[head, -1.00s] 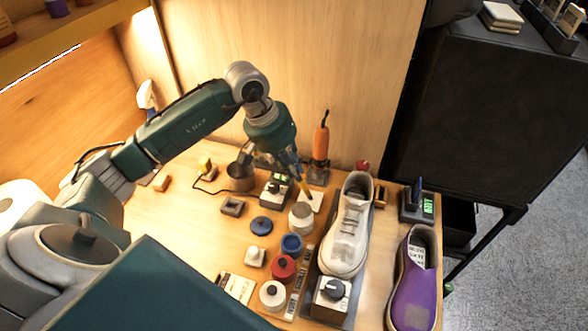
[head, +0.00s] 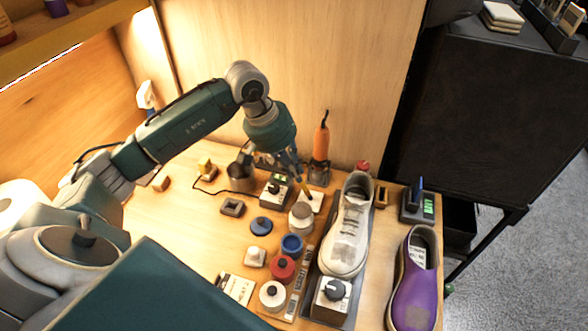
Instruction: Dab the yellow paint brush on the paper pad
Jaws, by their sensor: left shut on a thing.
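My left gripper (head: 292,169) is shut on the yellow paint brush (head: 304,186), near the back middle of the table. The brush is tilted, its lower end pointing down and right. The white paper pad (head: 316,204) lies below it, partly hidden behind the white-lidded jar. The brush tip is over or on the pad; I cannot tell whether it touches. My right gripper is not in view.
A white sneaker (head: 346,240) stands right of the pad, and a purple sneaker (head: 414,285) farther right. An orange tool (head: 321,143) stands upright behind the pad. A white-lidded jar (head: 300,217), a blue jar (head: 292,245) and a red jar (head: 283,268) line the front.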

